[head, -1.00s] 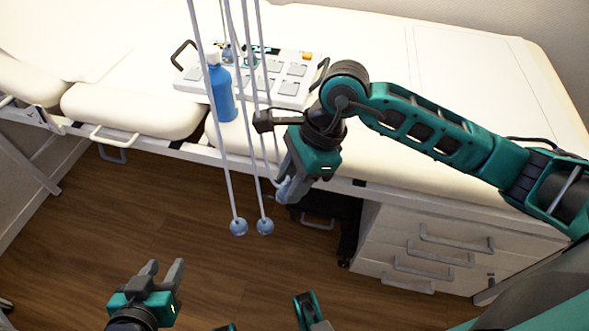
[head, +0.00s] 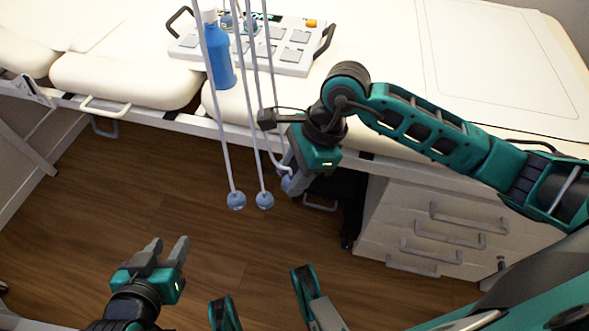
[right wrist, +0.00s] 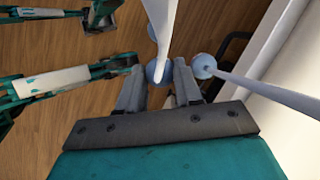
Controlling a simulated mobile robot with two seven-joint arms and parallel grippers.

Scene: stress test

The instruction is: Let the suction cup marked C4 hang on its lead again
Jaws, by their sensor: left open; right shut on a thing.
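My right gripper (head: 297,181) is shut on a pale blue suction cup (head: 287,182), low in front of the couch edge. Its lead rises from it. In the right wrist view a cup (right wrist: 158,71) sits between the two fingers. Two more cups, one on the left (head: 236,200) and one beside it (head: 264,200), hang on their leads just left of that gripper, apart from it. No marking is legible, so I cannot tell which cup is C4. My left gripper (head: 168,250) is open and empty, low at the left, above the floor.
The white couch (head: 380,60) spans the back. A blue bottle (head: 220,62) and a light grey box with several square pads (head: 291,55) stand on it, behind the leads. A white drawer unit (head: 400,232) is at right.

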